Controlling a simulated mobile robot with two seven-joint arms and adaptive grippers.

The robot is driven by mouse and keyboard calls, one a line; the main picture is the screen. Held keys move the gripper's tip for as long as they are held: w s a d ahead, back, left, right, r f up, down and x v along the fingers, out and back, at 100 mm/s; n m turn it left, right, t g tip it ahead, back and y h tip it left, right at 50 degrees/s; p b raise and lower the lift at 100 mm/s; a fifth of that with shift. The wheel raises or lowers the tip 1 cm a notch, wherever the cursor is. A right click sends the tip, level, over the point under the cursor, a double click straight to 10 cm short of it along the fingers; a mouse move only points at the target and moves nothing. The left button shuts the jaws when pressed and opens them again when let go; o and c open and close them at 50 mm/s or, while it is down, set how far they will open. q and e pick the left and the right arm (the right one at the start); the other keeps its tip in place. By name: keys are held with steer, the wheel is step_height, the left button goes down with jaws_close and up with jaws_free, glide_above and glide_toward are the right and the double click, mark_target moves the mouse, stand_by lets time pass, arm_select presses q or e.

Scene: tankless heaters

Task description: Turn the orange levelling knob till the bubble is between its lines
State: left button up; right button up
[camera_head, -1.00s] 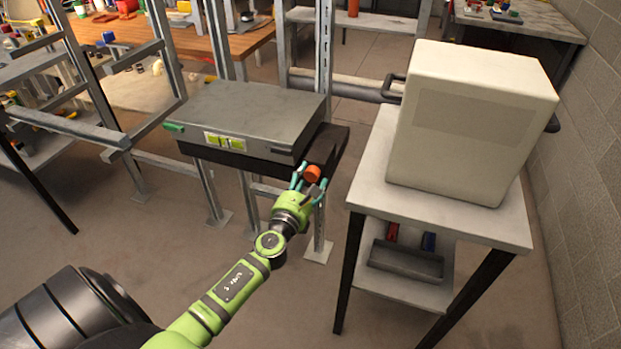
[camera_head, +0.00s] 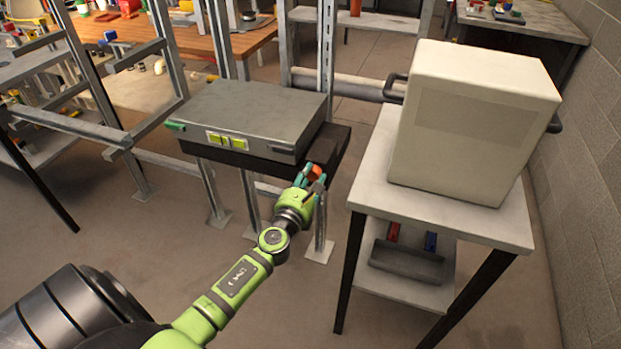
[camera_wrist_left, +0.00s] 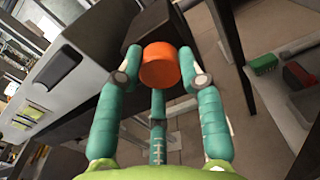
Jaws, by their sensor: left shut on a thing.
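The orange levelling knob (camera_head: 315,171) sits at the front right corner of the dark base under a grey flat box (camera_head: 250,113). My left gripper (camera_head: 311,181) is shut on the knob, its teal fingers around it. In the left wrist view the orange knob (camera_wrist_left: 160,66) is between the fingertips, with a finger at each side and one below. A yellow-green level vial (camera_head: 227,141) is on the front face of the box, and it shows at the left of the wrist view (camera_wrist_left: 30,113). The bubble is too small to place between the lines. My right gripper is not in view.
A white table (camera_head: 480,220) with a cream heater box (camera_head: 470,125) stands close to the right of the knob. A grey tray (camera_head: 407,262) lies on its lower shelf. Metal posts (camera_head: 250,205) stand below the dark base. The floor in front is clear.

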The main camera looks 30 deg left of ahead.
arm_select(q)
steer(key=shift+r+n, duration=0.15)
steer(key=shift+n, duration=0.45)
steer(key=n+b, duration=0.1)
steer(key=n, duration=0.5)
steer(key=shift+a+n, duration=0.1)
steer(key=shift+n, duration=0.3)
steer(key=n+b, duration=0.1)
steer(key=n, duration=0.7)
steer(key=shift+r, duration=0.1)
steer(key=n, duration=0.3)
steer(key=shift+n+p, duration=0.3)
steer(key=n, duration=0.2)
steer(key=shift+n, duration=0.4)
steer(key=n+p, duration=0.1)
steer(key=n, duration=0.2)
steer(key=shift+n, duration=0.3)
steer(key=shift+n+p, duration=0.75)
steer(key=shift+n, duration=1.15)
